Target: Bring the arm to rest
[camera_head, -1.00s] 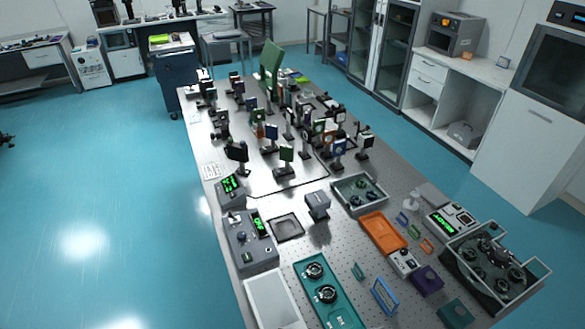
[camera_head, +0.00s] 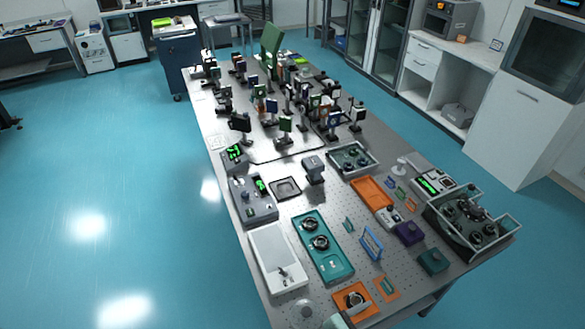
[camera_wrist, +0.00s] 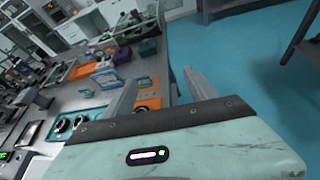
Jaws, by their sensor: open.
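My gripper (camera_wrist: 160,78) shows in the wrist view. Its two grey fingers stand apart, and I see nothing held between them. The pale green gripper body fills the bottom of that view. The fingers point over the near edge of the optical table (camera_head: 300,210), with an orange tray (camera_wrist: 148,104) close by the left finger and the blue floor beyond the right finger. In the head view the gripper's fingers are not clearly visible; only a pale green piece shows at the bottom edge.
The optical table is crowded with mounted optics at the far end. Nearer are a teal tray (camera_head: 336,262), a white tray (camera_head: 270,243), a blue frame (camera_head: 371,244) and a grey open box (camera_head: 468,245). Blue floor (camera_head: 120,190) lies clear to the left.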

